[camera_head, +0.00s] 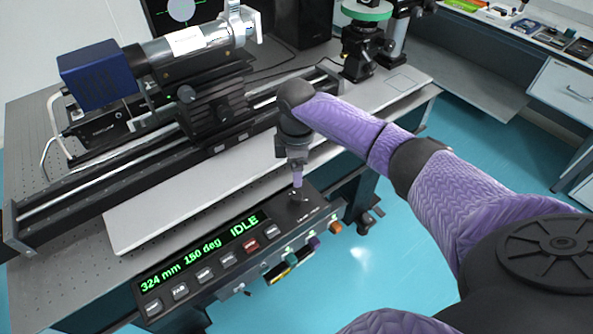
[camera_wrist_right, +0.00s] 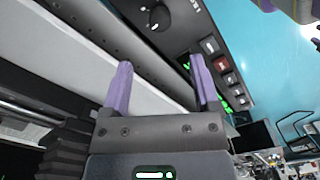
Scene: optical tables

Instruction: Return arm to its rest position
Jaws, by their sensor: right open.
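My right arm (camera_head: 340,122) with purple sleeves reaches in from the right side of the head view. It bends at a dark wrist and points down. My right gripper (camera_head: 297,180) is over the right end of a black control box (camera_head: 225,262). In the right wrist view my right gripper (camera_wrist_right: 160,68) shows two purple fingers spread apart with nothing between them. A round black knob (camera_wrist_right: 155,15) on the box lies beyond the fingertips, with a visible gap. In the head view the gripper partly hides the knob area. My left gripper is not in view.
The box display (camera_head: 190,265) reads 324 mm, 150 deg, IDLE, above a row of buttons. Behind it, a rail (camera_head: 100,180) carries a cylindrical instrument (camera_head: 185,50) with a blue end. A green-topped mount (camera_head: 366,12) stands at the back. Turquoise floor (camera_head: 420,250) is open to the right.

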